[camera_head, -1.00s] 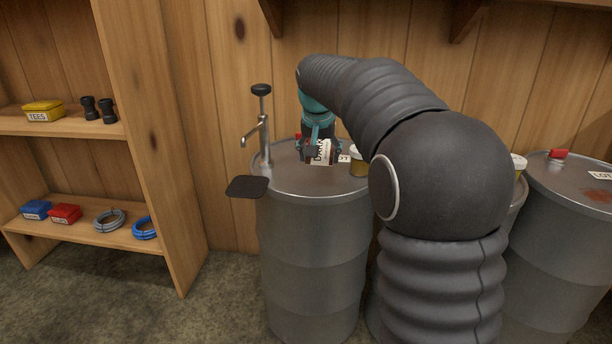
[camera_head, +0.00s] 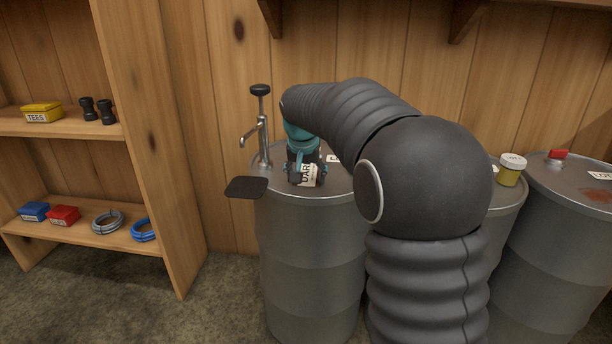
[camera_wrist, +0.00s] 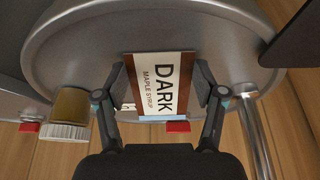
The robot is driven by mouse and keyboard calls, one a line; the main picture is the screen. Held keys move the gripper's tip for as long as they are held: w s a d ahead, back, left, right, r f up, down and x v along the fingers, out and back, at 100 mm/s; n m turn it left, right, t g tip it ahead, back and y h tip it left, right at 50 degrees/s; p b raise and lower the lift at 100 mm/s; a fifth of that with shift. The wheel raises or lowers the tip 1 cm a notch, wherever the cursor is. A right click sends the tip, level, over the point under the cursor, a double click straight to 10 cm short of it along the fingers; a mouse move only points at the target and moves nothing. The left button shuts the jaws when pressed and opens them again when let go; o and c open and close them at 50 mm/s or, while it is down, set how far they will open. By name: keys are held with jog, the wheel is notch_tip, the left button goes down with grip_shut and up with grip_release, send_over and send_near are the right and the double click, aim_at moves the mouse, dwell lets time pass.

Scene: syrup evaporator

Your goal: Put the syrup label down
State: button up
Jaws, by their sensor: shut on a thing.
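The syrup label (camera_head: 309,175) is a white card reading DARK, with a brown edge. It also shows in the wrist view (camera_wrist: 160,85), where it reads DARK MAPLE SYRUP. My gripper (camera_head: 305,172) is shut on it over the top of the grey drum (camera_head: 325,187). In the wrist view my gripper (camera_wrist: 160,92) has one finger at each side of the label. I cannot tell whether the label touches the drum lid.
A hand pump (camera_head: 262,130) with a dark square plate (camera_head: 246,187) stands at the drum's left. In the wrist view, a white-capped amber jar (camera_wrist: 70,112) and a red cap (camera_wrist: 178,127) are near the label. Another drum (camera_head: 560,240) stands right.

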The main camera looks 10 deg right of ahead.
jog(key=o, duration=0.7)
jog(key=p+v, duration=0.1)
jog(key=v, duration=1.1)
jog(key=shift+r, duration=0.1)
jog(key=s+d+f+n, duration=0.2)
jog(key=s+d, duration=0.1)
jog(key=s, duration=1.4)
jog(key=shift+n+t+y, duration=0.7)
jog(key=shift+n, duration=0.1)
jog(key=s+f, duration=0.3)
jog(key=s, duration=0.2)
jog(key=s+f, duration=0.4)
jog(key=s, duration=0.2)
jog(key=s+f, duration=0.4)
jog(key=s, duration=0.1)
jog(key=shift+s+d, duration=0.15)
jog(key=shift+s, duration=0.1)
